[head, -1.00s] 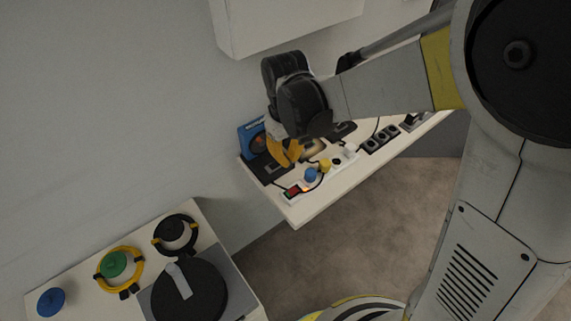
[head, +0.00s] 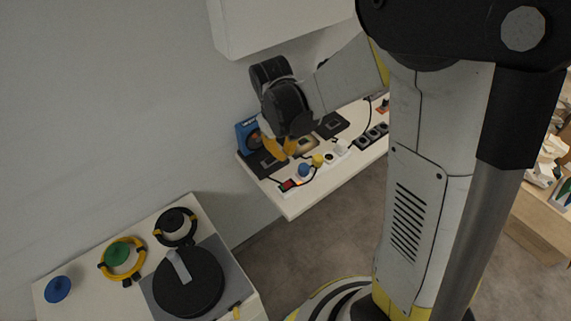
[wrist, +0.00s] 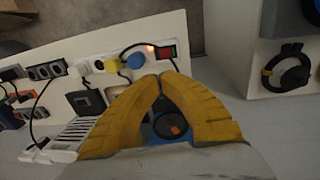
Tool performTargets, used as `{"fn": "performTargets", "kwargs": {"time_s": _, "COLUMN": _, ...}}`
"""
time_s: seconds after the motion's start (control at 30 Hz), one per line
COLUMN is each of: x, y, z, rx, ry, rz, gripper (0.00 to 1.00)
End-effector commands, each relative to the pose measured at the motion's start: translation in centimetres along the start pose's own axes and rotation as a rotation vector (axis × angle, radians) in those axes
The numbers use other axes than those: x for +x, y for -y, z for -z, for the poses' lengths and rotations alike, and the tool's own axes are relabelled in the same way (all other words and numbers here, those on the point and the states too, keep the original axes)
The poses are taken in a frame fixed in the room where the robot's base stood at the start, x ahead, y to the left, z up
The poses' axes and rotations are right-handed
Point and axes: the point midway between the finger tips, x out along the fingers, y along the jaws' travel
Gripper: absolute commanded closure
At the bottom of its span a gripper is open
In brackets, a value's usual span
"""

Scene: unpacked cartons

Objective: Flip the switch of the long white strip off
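The long white strip (head: 311,178) lies along the front of the white shelf, with blue, yellow and white plugs in it. My gripper (head: 279,152) hangs above the shelf, behind the strip. In the wrist view its yellow fingers (wrist: 159,77) meet at the tips with nothing between them. They appear just short of the switch and the blue plug (wrist: 135,61); contact is not visible.
A dark strip (head: 371,138) lies farther along the shelf. A blue box (head: 246,132) and dark flat devices stand behind the strip. Black cords cross the shelf. A white cabinet (head: 280,22) hangs above. A second table (head: 60,313) holds a turntable-like device (head: 188,281).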

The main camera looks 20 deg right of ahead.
Motion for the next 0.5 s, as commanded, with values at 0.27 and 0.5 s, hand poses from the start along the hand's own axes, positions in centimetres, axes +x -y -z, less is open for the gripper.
{"fn": "performTargets", "kwargs": {"time_s": 0.27, "x": 5.9, "y": 0.1, "z": 0.0, "rx": 0.000, "ry": 0.000, "rz": 0.000, "gripper": 1.00}}
{"fn": "performTargets", "kwargs": {"time_s": 0.5, "x": 10.6, "y": 0.0, "z": 0.0, "rx": 0.001, "ry": 0.000, "rz": 0.000, "gripper": 1.00}}
